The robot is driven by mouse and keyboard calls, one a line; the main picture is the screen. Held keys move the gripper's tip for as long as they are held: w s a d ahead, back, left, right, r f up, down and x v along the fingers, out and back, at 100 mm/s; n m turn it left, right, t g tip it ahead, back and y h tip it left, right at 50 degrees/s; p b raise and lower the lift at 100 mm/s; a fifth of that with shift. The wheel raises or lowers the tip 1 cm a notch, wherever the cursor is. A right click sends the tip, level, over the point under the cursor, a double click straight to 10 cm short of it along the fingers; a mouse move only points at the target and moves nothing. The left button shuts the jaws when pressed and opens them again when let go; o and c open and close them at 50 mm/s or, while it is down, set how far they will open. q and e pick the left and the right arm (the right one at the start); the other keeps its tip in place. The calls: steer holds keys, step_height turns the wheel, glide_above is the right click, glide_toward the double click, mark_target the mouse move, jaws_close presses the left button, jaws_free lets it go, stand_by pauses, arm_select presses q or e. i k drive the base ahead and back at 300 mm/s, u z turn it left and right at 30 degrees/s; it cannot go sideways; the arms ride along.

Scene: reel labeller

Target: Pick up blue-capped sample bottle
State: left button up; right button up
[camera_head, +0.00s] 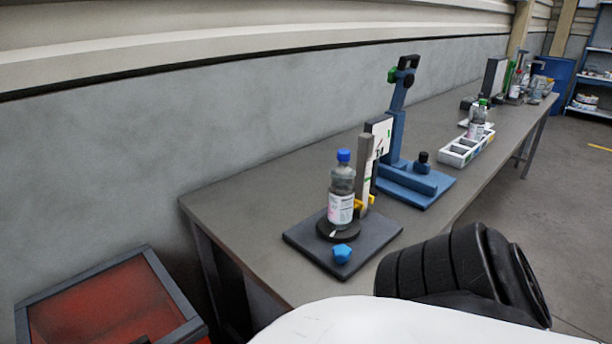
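The blue-capped sample bottle (341,193) stands upright on a small round black disc (338,231) on a dark base plate near the table's front left end. It is clear grey with a white label, and an upright post with a yellow part stands close behind its right side. A blue knob (342,253) sits on the plate in front of it. A black ribbed part of my arm shows at the lower right, apart from the bottle. Neither of my grippers is in view.
The long grey table (262,202) runs along the wall. A blue stand (397,128) rises behind the bottle. A white divided tray (466,148) and a green-capped bottle (478,119) are farther back. A red bin (105,305) stands at lower left.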

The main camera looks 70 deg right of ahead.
mark_target(342, 193)
steer(key=i, duration=0.35)
steer(key=z, duration=1.1)
